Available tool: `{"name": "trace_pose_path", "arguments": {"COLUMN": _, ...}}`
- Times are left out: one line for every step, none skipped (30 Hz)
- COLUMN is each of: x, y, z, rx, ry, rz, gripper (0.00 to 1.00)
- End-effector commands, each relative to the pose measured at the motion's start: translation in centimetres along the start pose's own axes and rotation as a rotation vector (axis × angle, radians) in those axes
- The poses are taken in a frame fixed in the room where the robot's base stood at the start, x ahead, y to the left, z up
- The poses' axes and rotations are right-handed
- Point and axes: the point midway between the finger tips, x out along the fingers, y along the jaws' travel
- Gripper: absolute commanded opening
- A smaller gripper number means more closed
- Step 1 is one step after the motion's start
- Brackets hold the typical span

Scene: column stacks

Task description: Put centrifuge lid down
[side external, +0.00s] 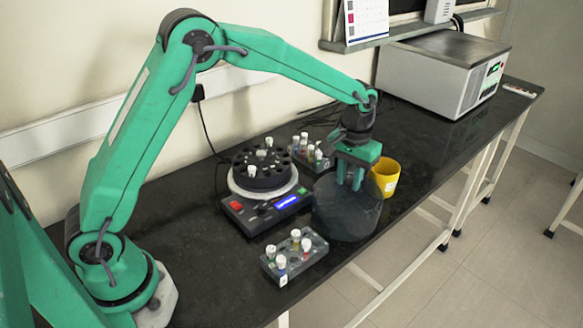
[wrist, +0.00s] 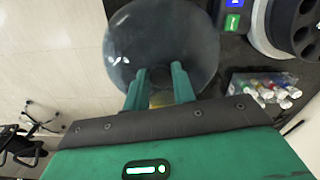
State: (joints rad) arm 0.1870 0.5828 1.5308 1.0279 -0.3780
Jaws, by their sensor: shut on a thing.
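The centrifuge lid (side external: 346,212) is a smoky, see-through round cover. It is at the table's front edge, right of the centrifuge (side external: 262,181), clear of the rotor. My gripper (side external: 350,182) points down and is shut on the top of the lid. In the wrist view the lid (wrist: 160,35) lies just beyond my gripper's fingertips (wrist: 160,74), and the grip point itself is partly hidden. I cannot tell whether the lid's rim touches the table. The centrifuge's rotor is uncovered, with white-capped tubes in it.
A yellow cup (side external: 388,172) stands close behind the lid on the right. A tube rack (side external: 296,262) stands left of the lid, and another rack (side external: 309,153) is behind the centrifuge. A grey box-shaped machine (side external: 435,75) stands far right. The tabletop before it is clear.

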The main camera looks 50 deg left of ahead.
Motion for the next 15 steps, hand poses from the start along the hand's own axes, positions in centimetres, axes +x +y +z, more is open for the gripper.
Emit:
{"name": "trace_pose_path", "arguments": {"x": 0.08, "y": 0.01, "z": -0.01, "rx": 0.0, "ry": 0.0, "rz": 0.0, "gripper": 0.0}}
{"name": "trace_pose_path", "arguments": {"x": 0.09, "y": 0.01, "z": -0.01, "rx": 0.0, "ry": 0.001, "rz": 0.0, "gripper": 0.0}}
{"name": "trace_pose_path", "arguments": {"x": 0.07, "y": 0.01, "z": -0.01, "rx": 0.0, "ry": 0.001, "rz": 0.0, "gripper": 0.0}}
{"name": "trace_pose_path", "arguments": {"x": 0.07, "y": 0.01, "z": -0.01, "rx": 0.0, "ry": 0.001, "rz": 0.0, "gripper": 0.0}}
{"name": "trace_pose_path", "arguments": {"x": 0.07, "y": 0.01, "z": -0.01, "rx": 0.0, "ry": 0.001, "rz": 0.0, "gripper": 0.0}}
{"name": "trace_pose_path", "arguments": {"x": 0.06, "y": 0.01, "z": -0.01, "rx": 0.0, "ry": 0.001, "rz": 0.0, "gripper": 0.0}}
{"name": "trace_pose_path", "arguments": {"x": 0.06, "y": 0.01, "z": -0.01, "rx": 0.0, "ry": 0.001, "rz": 0.0, "gripper": 0.0}}
{"name": "trace_pose_path", "arguments": {"x": 0.07, "y": 0.01, "z": -0.01, "rx": 0.0, "ry": 0.001, "rz": 0.0, "gripper": 0.0}}
{"name": "trace_pose_path", "arguments": {"x": 0.13, "y": 0.01, "z": -0.01, "rx": 0.0, "ry": 0.0, "rz": 0.0, "gripper": 0.0}}
{"name": "trace_pose_path", "arguments": {"x": 0.19, "y": 0.01, "z": -0.01, "rx": 0.0, "ry": 0.0, "rz": 0.0, "gripper": 0.0}}
{"name": "trace_pose_path", "arguments": {"x": 0.26, "y": 0.01, "z": 0.0, "rx": 0.0, "ry": 0.0, "rz": 0.0, "gripper": 0.0}}
{"name": "trace_pose_path", "arguments": {"x": 0.35, "y": 0.01, "z": 0.0, "rx": 0.0, "ry": 0.0, "rz": 0.0, "gripper": 0.0}}
{"name": "trace_pose_path", "arguments": {"x": 0.41, "y": 0.0, "z": 0.01, "rx": 0.0, "ry": -0.001, "rz": 0.0, "gripper": 0.28}}
{"name": "trace_pose_path", "arguments": {"x": 0.38, "y": 0.0, "z": 0.01, "rx": 0.0, "ry": -0.001, "rz": 0.0, "gripper": 0.34}}
{"name": "trace_pose_path", "arguments": {"x": 0.38, "y": 0.0, "z": 0.0, "rx": 0.0, "ry": -0.001, "rz": 0.0, "gripper": 0.42}}
